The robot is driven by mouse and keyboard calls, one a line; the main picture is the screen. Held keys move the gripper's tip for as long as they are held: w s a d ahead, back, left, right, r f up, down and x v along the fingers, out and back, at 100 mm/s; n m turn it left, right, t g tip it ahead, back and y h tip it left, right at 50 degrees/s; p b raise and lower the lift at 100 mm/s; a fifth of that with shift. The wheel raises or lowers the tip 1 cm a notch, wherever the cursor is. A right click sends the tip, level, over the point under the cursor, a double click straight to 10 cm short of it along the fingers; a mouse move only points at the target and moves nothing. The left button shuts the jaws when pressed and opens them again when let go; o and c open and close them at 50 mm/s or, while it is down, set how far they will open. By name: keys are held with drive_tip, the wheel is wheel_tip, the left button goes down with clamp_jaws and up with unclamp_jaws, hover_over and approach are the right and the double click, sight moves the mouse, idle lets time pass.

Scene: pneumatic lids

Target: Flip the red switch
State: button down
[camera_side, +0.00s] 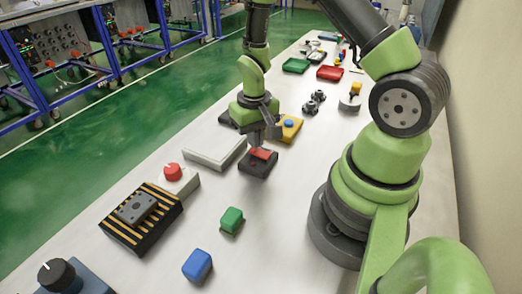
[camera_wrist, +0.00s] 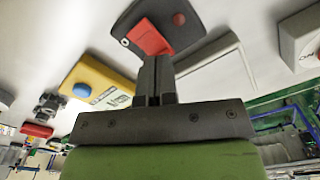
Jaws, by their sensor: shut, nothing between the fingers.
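The red switch (camera_side: 261,153) is a red rocker on a dark grey box (camera_side: 255,168) that rests on the white table. In the wrist view the red switch (camera_wrist: 150,37) and its dark box (camera_wrist: 185,18) show at the top, with a round red spot on the box. My gripper (camera_side: 257,141) points down over the box, its fingertips right at or just above the switch. In the wrist view the closed fingers (camera_wrist: 156,66) end beside the red switch. The fingers are shut with nothing between them. I cannot tell whether they touch the switch.
A yellow box with a blue button (camera_side: 289,125) stands close behind. A pale grey tray-like frame (camera_side: 215,155) lies to the left. A red button box (camera_side: 180,180), black-and-yellow striped box (camera_side: 142,215), green cube (camera_side: 232,219) and blue cube (camera_side: 197,265) lie nearer.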

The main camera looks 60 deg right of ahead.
drive_tip(key=shift+f, duration=0.75)
idle(0.3)
drive_tip(key=shift+r, duration=3.5)
drive_tip(key=shift+a+r, duration=0.1)
drive_tip(key=shift+r, duration=0.25)
drive_tip(key=s+a+r+t, duration=0.2)
drive_tip(key=a+r+t, duration=0.25)
drive_tip(key=r, duration=0.85)
drive_tip(key=s+a+r+n+t+y, duration=0.2)
drive_tip(key=s+a+r, duration=0.3)
drive_tip(key=s+r, duration=0.2)
drive_tip(key=shift+s+a+r+t, duration=0.25)
drive_tip(key=shift+s+t, duration=0.1)
drive_tip(key=shift+s, duration=0.65)
